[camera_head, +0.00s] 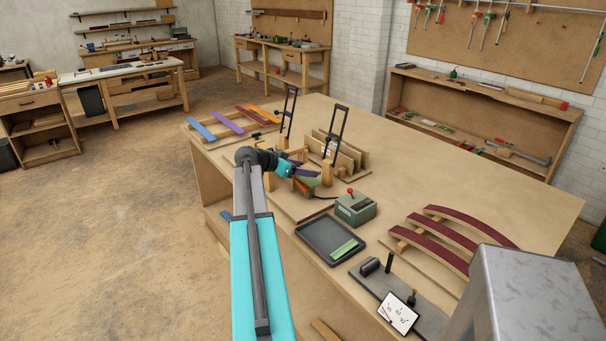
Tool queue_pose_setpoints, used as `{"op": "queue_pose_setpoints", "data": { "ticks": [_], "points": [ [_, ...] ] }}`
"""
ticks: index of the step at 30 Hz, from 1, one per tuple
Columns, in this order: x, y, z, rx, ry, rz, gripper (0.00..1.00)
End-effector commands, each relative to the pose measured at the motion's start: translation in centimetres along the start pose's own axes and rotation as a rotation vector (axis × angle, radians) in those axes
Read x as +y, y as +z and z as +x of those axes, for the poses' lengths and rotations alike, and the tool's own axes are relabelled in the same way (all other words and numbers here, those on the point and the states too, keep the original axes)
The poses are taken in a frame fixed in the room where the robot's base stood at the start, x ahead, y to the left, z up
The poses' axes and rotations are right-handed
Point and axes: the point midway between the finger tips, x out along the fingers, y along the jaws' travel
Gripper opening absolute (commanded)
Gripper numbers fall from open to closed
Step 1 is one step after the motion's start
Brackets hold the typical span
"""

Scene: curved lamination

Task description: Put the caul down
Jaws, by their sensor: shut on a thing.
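My gripper (291,170) is at the end of my arm, over the wooden bending form (326,176) on the bench. It is shut on a small piece, which I take to be the caul; the piece is mostly hidden by the wrist and the parts around it. A purple strip (307,172) and a green strip (306,181) show just right of the gripper. I cannot tell whether the held piece touches the form.
A green box with a red knob (355,208) and a dark tray (327,252) holding a green strip are in front. Coloured strips (228,122) lie at the back left; curved red pieces (430,246) rest at the right.

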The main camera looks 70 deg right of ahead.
Motion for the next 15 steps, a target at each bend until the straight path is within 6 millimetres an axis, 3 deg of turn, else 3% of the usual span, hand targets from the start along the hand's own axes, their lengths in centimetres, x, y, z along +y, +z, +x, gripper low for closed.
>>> {"op": "queue_pose_setpoints", "data": {
  "ticks": [6, 15],
  "points": [
    [-1.42, -0.39, 0.99, 0.000, 0.001, 0.000, 0.37],
    [-1.47, -0.37, 1.10, 0.000, 0.000, 0.000, 0.37]
  ]
}}
